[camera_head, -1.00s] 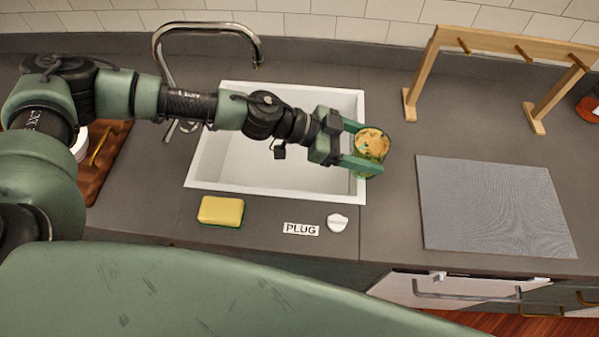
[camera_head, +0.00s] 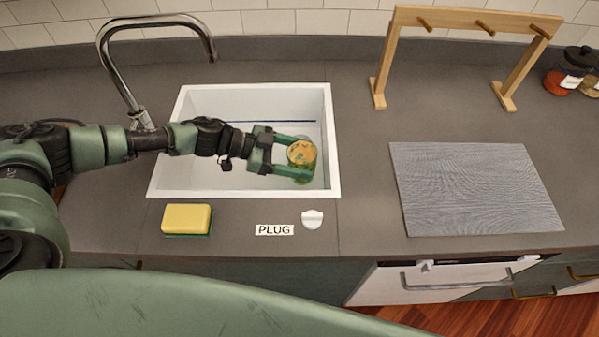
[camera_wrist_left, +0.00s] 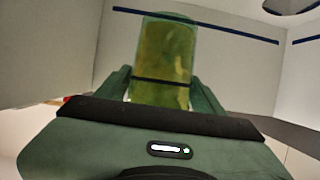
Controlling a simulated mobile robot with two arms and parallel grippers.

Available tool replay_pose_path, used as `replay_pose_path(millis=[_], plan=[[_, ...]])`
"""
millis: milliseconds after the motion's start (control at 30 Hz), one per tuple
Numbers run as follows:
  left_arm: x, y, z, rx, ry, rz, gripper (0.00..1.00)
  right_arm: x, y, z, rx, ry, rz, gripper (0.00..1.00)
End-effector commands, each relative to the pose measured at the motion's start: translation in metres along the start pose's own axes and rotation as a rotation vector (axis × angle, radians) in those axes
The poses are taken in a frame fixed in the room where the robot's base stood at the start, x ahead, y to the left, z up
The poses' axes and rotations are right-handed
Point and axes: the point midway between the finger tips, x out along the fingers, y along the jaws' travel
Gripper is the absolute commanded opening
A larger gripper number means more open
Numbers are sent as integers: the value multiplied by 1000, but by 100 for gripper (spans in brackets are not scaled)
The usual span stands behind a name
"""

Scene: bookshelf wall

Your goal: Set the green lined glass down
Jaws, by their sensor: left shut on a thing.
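The green lined glass (camera_head: 301,153) is held at the right end of the sink basin, inside the rim as seen in the head view. It looks yellow-green and translucent, with a dark band around it in the left wrist view (camera_wrist_left: 163,52). My left gripper (camera_head: 306,160) is shut around its sides. The white sink (camera_head: 205,105) has pale walls with a blue line, seen behind the glass in the wrist view. The glass's underside is hidden, so I cannot tell whether it touches the basin floor. My right gripper is not in view.
A yellow sponge (camera_head: 187,218), a PLUG label (camera_head: 274,230) and a white plug (camera_head: 312,219) lie in front of the sink. A curved faucet (camera_head: 112,65) stands behind it. A grey mat (camera_head: 475,188) and a wooden rack (camera_head: 380,75) are to the right.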

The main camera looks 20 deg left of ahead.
Motion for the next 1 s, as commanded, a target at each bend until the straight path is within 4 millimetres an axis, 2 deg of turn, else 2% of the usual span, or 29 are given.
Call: replay_pose_path(millis=[33, 233, 400, 500, 933, 967, 1000], plan=[[4, 0, 9, -4, 1, 0, 10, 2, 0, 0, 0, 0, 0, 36], [10, 0, 24, -1, 1, 0, 10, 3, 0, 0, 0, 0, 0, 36], [20, 0, 47, -4, 1, -1, 10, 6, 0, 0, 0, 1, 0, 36], [23, 0, 54, -2, 2, -1, 10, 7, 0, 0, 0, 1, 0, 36], [26, 0, 60, -1, 1, -1, 10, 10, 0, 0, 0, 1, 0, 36], [25, 0, 60, -1, 0, -1, 76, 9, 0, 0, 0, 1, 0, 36], [25, 0, 60, -1, 0, -1, 88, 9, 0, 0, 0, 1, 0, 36]])
